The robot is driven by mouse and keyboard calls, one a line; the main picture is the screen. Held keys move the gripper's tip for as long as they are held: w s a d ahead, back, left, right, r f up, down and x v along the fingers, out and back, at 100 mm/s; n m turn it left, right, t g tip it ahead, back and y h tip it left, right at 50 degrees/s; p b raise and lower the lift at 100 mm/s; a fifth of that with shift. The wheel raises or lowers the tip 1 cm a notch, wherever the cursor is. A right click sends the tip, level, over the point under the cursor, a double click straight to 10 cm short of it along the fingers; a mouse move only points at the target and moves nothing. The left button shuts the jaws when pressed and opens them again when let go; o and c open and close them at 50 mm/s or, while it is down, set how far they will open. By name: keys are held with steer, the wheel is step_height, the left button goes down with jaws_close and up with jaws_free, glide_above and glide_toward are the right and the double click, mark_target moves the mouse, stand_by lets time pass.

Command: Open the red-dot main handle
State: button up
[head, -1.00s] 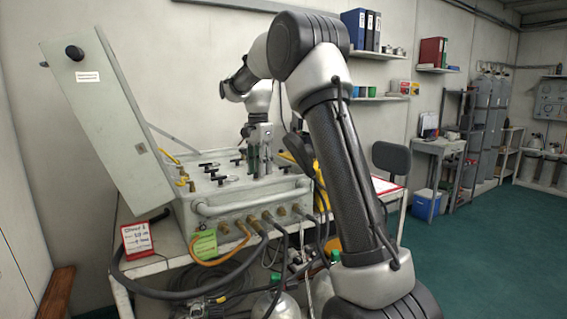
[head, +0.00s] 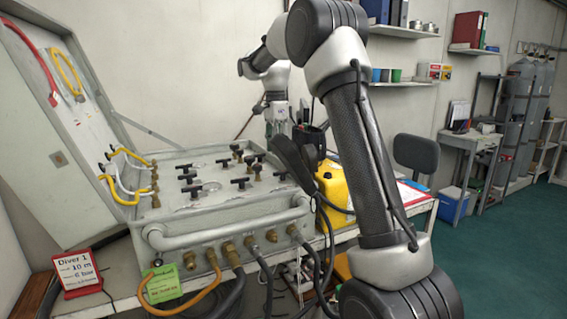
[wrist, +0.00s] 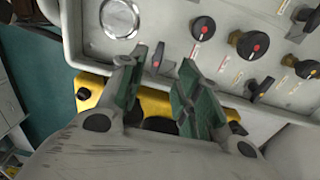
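The grey air panel (head: 215,207) carries several black handles and knobs. In the wrist view, a black handle (wrist: 158,56) with a small red mark beside its base stands just beyond and between my fingertips. Another black handle (wrist: 259,89) stands to the right, also with a small red mark beside it. Round knobs with red centres (wrist: 203,28) sit above. I cannot tell for sure which is the main handle. My gripper (wrist: 164,62) is open and empty, its green-padded fingers apart. In the head view my gripper (head: 278,125) is at the panel's back right; its fingertips are unclear.
A yellow container (head: 334,187) stands right of the panel. The raised lid (head: 50,160) is at the left. A front rail (head: 225,232), hoses and brass fittings line the front. A red-framed sign (head: 78,272) and a green tag (head: 161,283) are at the front left.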

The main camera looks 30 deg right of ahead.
mark_target(278, 172)
steer(key=f, duration=0.7)
steer(key=shift+s+f, duration=0.25)
steer(key=shift+f, duration=0.05)
jaws_close()
